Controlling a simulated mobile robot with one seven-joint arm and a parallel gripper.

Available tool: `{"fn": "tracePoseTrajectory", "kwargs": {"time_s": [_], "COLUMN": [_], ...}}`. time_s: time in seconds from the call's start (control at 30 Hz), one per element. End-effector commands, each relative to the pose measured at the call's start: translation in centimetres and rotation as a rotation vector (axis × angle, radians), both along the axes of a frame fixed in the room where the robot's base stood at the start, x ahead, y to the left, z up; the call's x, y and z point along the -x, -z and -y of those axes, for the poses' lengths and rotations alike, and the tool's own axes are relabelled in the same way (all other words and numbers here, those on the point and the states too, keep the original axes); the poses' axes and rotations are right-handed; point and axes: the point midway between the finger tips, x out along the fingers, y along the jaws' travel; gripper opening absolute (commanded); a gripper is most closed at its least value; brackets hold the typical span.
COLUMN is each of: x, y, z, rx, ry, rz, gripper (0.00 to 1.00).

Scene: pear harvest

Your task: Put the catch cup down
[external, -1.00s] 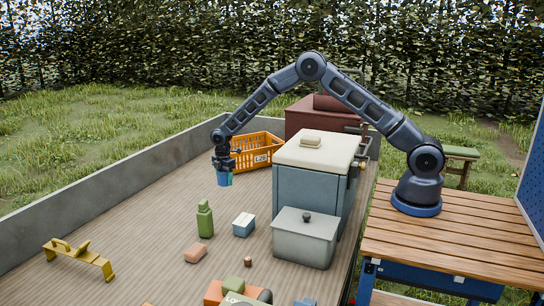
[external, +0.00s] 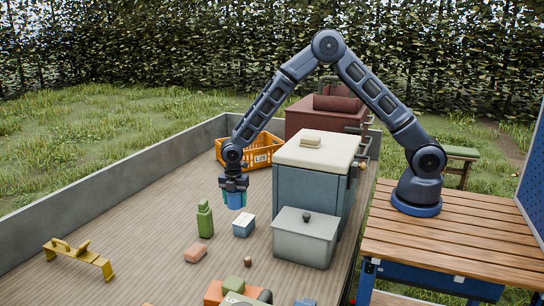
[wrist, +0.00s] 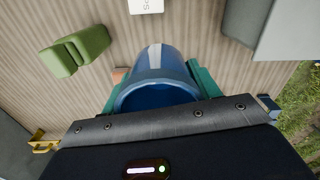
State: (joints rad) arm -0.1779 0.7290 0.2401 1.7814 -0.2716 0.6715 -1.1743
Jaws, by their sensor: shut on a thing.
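The catch cup (external: 235,200) is a blue cup held by my gripper (external: 235,192) above the wooden deck. In the wrist view the cup (wrist: 155,75) sits between the two green fingers of my gripper (wrist: 155,92), which are shut on it from both sides. Its near rim shows as a dark blue curve. In the external view the cup looks upright and appears to hang above the deck, behind the green bottle and the small blue and white box; its exact height is hard to tell.
A grey lidded bin (external: 304,243) and a tall cooler (external: 312,185) are to the right. An orange crate (external: 230,146) is behind. The deck's left middle (external: 130,215) is clear.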

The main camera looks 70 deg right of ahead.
Motion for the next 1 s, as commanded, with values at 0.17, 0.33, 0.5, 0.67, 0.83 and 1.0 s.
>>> {"fn": "tracePoseTrajectory", "kwargs": {"time_s": [0.17, 0.33, 0.5, 0.67, 0.83, 1.0], "x": [6.7, 13.3, 19.6, 23.7, 25.6, 26.0], "y": [-0.1, -0.3, -0.4, -0.5, -0.3, 2.3], "z": [-4.6, -7.9, -10.1, -11.1, -11.4, -11.5], "rx": [-0.001, -0.002, -0.006, -0.010, -0.011, -0.010], "ry": [-0.161, -0.318, -0.464, -0.559, -0.604, -0.611], "rz": [-0.001, 0.001, 0.000, 0.001, 0.000, -0.003], "gripper": [0.39, 0.39, 0.39, 0.39, 0.39, 0.39]}}
